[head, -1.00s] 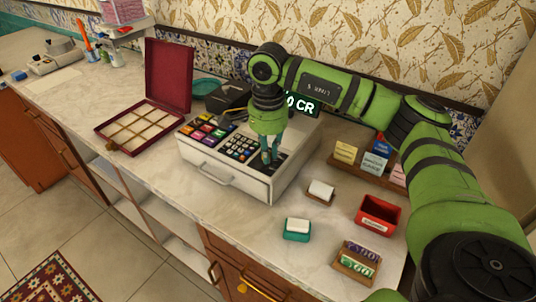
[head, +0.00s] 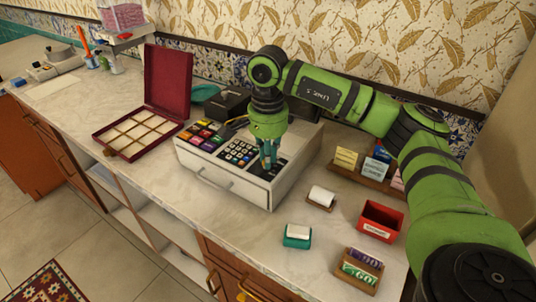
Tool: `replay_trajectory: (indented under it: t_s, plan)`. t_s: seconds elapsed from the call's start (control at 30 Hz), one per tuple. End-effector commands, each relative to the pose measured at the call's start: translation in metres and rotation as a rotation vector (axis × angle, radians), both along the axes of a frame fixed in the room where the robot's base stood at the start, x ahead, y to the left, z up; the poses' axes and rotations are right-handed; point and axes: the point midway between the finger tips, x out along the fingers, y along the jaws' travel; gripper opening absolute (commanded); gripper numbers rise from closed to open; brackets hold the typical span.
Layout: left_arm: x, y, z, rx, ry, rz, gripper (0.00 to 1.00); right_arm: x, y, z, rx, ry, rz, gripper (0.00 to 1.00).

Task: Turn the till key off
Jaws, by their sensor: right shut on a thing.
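The white till (head: 232,187) stands on the marble counter, with a keypad (head: 238,153) and coloured keys (head: 206,134) on its top. My right gripper (head: 268,167) points down at the right part of the till's top, just right of the keypad. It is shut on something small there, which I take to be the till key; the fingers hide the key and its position. The till's display is hidden behind my right arm. My left gripper is not in view.
An open maroon box (head: 131,137) with compartments lies left of the till. A red bin (head: 381,221), a teal holder (head: 297,236), a small roll on a wooden base (head: 321,197) and a card rack (head: 360,264) stand to the right.

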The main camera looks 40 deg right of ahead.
Motion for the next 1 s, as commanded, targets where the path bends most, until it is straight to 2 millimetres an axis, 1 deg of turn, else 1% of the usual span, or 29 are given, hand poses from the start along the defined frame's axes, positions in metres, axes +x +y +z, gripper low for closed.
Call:
replay_trajectory:
  t_s: [0.03,0.07,0.1,0.13,0.43,0.57,0.67,0.9,1.0]
  plan:
    - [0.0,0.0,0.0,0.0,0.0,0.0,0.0,0.001,0.001,0.002,0.003,-0.004,0.003,0.0]
    - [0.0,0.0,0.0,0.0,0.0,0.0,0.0,0.001,0.001,0.002,0.003,-0.004,0.003,0.19]
    - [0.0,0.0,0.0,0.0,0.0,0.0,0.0,0.001,0.001,0.002,0.002,-0.005,0.003,0.35]
    - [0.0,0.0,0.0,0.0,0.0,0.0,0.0,0.001,0.001,0.002,0.002,-0.005,0.002,0.39]
    - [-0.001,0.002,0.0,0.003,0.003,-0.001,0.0,0.0,0.0,0.001,0.001,-0.002,0.001,0.39]
    - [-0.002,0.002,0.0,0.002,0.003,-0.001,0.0,0.001,0.0,0.009,0.001,-0.004,0.0,0.39]
    - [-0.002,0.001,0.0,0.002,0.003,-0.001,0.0,0.001,0.0,0.023,0.001,-0.006,0.0,0.39]
    - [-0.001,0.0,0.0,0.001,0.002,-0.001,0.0,0.001,0.001,0.079,0.002,-0.008,0.002,0.39]
    - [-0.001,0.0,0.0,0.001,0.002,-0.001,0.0,0.001,0.0,0.097,0.0,-0.009,0.0,0.39]
